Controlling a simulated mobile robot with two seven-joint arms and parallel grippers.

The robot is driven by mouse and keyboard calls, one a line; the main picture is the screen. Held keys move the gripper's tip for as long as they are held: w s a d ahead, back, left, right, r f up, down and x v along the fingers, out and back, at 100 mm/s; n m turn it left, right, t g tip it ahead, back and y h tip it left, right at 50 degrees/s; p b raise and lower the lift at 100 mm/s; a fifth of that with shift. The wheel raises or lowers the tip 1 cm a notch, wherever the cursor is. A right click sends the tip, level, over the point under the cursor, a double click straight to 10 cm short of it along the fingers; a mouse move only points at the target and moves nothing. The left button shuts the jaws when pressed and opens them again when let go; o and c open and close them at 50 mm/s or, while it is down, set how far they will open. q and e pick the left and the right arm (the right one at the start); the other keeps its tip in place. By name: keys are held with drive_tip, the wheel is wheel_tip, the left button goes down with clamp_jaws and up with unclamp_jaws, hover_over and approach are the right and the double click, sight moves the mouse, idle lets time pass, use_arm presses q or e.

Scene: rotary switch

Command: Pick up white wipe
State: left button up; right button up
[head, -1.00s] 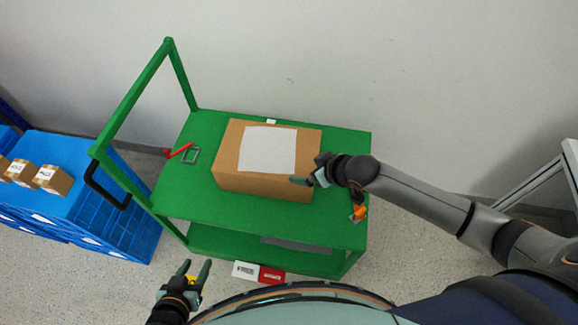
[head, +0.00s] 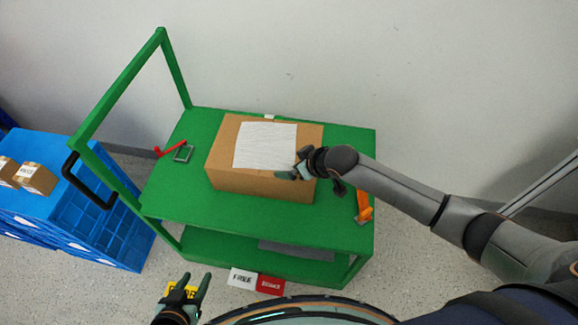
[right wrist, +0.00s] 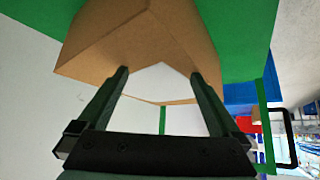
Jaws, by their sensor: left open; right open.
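The white wipe (head: 266,144) lies flat on top of a brown cardboard box (head: 259,183) on the green cart. My right gripper (head: 292,171) is open at the wipe's lower right corner, over the near right part of the box. In the right wrist view, the wipe (right wrist: 160,80) shows between the two open fingers (right wrist: 158,74), with brown box surface around it. I cannot tell whether the fingers touch it. My left gripper (head: 195,279) is open and empty, low in front of the cart.
The green cart (head: 180,205) has a tall frame with a black handle (head: 88,182) at left. A red-handled item (head: 170,149) and an orange tool (head: 363,204) lie on it. Blue crates (head: 62,213) with small boxes stand at left. White and red cards (head: 257,281) show at the cart's front.

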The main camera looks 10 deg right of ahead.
drive_tip(key=shift+f, duration=0.1)
drive_tip(key=c, duration=1.4)
idle(0.4)
drive_tip(key=shift+c, duration=0.8)
wheel_tip(320, 180, up, 10)
drive_tip(key=p, duration=0.9)
drive_tip(key=shift+p, duration=0.35)
clamp_jaws()
wheel_tip(320, 180, up, 2)
drive_tip(key=shift+r+b, duration=0.1)
drive_tip(key=shift+b, duration=0.35)
wheel_tip(320, 180, up, 18)
